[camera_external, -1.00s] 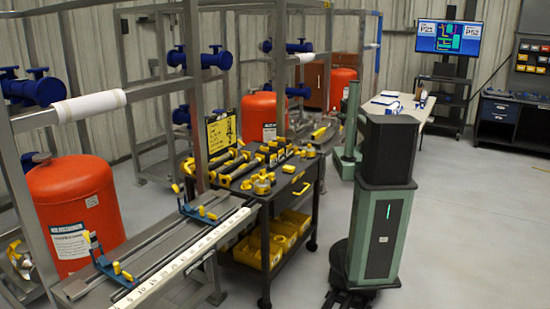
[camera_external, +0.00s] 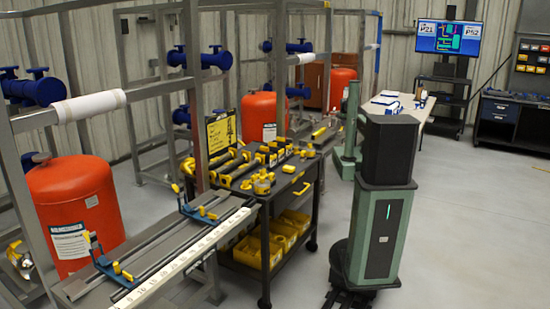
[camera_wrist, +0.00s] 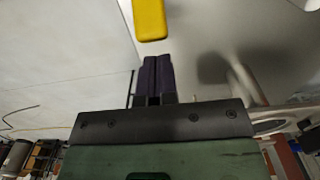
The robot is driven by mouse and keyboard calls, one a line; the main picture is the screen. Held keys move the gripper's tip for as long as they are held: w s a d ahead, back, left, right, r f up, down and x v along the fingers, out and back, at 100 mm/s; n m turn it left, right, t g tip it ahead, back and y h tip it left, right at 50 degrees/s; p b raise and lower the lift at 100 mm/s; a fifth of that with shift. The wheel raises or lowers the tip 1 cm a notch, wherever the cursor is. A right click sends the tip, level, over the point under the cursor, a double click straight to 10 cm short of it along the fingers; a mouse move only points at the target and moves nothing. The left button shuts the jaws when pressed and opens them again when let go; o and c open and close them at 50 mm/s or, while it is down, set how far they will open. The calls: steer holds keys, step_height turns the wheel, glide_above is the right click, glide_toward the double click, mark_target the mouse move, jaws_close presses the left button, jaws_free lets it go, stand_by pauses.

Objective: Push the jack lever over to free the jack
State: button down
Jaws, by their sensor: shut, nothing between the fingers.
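My gripper (camera_wrist: 158,60) shows in the wrist view as two dark purple fingers side by side, shut and empty. A yellow piece with a rounded end (camera_wrist: 150,20) enters from the top edge, just beyond the fingertips. A small gap shows in the picture between it and the fingers. It may be the jack lever; its other end is out of frame and the jack body cannot be made out here. In the external view my gripper cannot be made out, and I cannot tell which item is the jack.
A cart (camera_external: 299,196) with several yellow-and-black tools stands left of my green body. Left of it are a rail bench (camera_external: 150,290) with blue, yellow-handled fixtures, a metal frame (camera_external: 198,110) and an orange tank (camera_external: 75,205). Floor (camera_external: 460,230) at the right is clear.

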mark_target(341, 129)
steer(key=shift+s+a, duration=0.4)
steer(key=shift+s, duration=0.2)
steer(key=shift+s+a, duration=0.35)
steer(key=shift+s, duration=0.35)
steer(key=shift+s+a+r, duration=0.1)
steer(key=shift+s+a, duration=0.2)
steer(key=shift+s, duration=0.2)
steer(key=shift+s+a, duration=0.3)
steer(key=shift+s, duration=0.4)
steer(key=shift+w+a+f, duration=0.1)
steer(key=shift+f, duration=0.1)
steer(key=shift+r, duration=0.2)
steer(key=r+p, duration=0.4)
steer(key=p, duration=0.1)
steer(key=w+r+p, duration=0.1)
steer(key=r+p, duration=0.1)
steer(key=r, duration=0.1)
steer(key=shift+d, duration=0.25)
